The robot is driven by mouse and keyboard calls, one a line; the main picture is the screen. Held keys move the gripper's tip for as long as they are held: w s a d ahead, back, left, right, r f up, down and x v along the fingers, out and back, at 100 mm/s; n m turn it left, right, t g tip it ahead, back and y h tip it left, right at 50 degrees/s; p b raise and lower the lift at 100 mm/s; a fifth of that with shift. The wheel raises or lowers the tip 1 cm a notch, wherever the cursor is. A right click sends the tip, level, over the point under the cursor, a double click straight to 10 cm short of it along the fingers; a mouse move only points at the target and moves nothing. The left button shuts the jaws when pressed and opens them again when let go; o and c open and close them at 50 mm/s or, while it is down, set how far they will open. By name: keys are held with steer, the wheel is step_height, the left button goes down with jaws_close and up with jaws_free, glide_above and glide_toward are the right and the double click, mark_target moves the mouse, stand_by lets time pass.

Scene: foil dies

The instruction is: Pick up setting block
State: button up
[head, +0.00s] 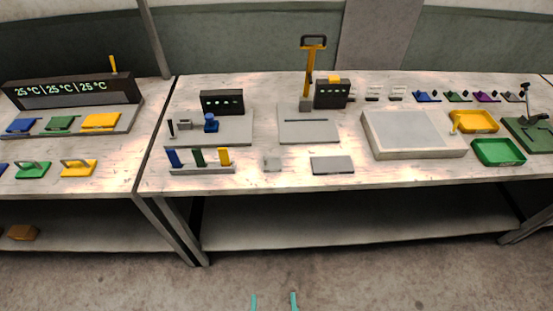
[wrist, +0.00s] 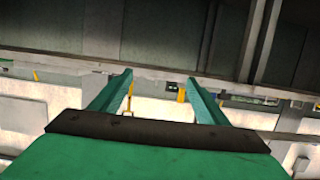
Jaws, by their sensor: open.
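A small light grey block (head: 272,164) lies flat near the front edge of the middle table in the head view. A wider grey plate (head: 332,164) lies to its right. I cannot tell for certain which piece is the setting block; the small grey block looks the likelier. My gripper (head: 274,301) shows only as two teal fingertips at the bottom of the head view, apart, in front of the table. In the wrist view my gripper (wrist: 159,79) is open and empty, and I cannot make out the small block there.
A rack with blue, green and yellow pieces (head: 202,169) stands left of the small block. A grey press with a yellow handle (head: 308,123) is behind it. A pale box (head: 413,134), a yellow tray (head: 473,122) and a green tray (head: 498,152) are rightward. The floor in front is clear.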

steer(key=r+x, duration=0.2)
steer(key=x, duration=0.6)
steer(key=g, duration=0.1)
glide_toward(272, 162)
steer(key=x, duration=0.9)
steer(key=shift+w+r, duration=0.3)
steer(key=shift+w, duration=0.1)
steer(key=c, duration=1.4)
steer(key=shift+r, duration=0.15)
